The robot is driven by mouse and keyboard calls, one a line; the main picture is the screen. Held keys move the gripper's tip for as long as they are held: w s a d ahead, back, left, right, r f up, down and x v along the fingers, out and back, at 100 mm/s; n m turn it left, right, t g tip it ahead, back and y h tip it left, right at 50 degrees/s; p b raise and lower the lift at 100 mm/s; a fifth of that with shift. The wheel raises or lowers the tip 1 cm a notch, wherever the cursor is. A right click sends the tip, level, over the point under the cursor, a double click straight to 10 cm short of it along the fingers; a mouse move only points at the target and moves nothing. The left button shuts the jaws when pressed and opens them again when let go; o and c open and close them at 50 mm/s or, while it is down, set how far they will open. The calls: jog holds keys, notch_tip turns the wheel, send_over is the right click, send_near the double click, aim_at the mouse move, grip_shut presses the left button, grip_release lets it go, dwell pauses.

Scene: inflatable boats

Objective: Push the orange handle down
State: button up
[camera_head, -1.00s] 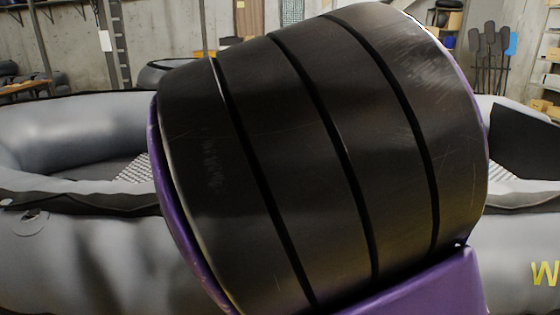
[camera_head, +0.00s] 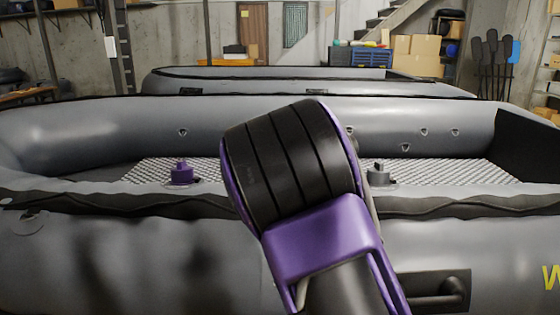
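No orange handle can be made out in the head view. A purple piece with a small knob on top (camera_head: 181,174) stands inside the near grey inflatable boat (camera_head: 80,135), left of my arm. A similar dark grey piece (camera_head: 379,173) stands just right of my arm. My black and purple arm link rises in the middle of the view and hides part of the boat behind it. My gripper is outside the picture.
A dark grab handle (camera_head: 440,290) is on the boat's near side at the lower right. A second grey boat (camera_head: 300,88) lies behind. Cardboard boxes (camera_head: 415,55), paddles (camera_head: 492,60) and stairs (camera_head: 385,25) are at the back right.

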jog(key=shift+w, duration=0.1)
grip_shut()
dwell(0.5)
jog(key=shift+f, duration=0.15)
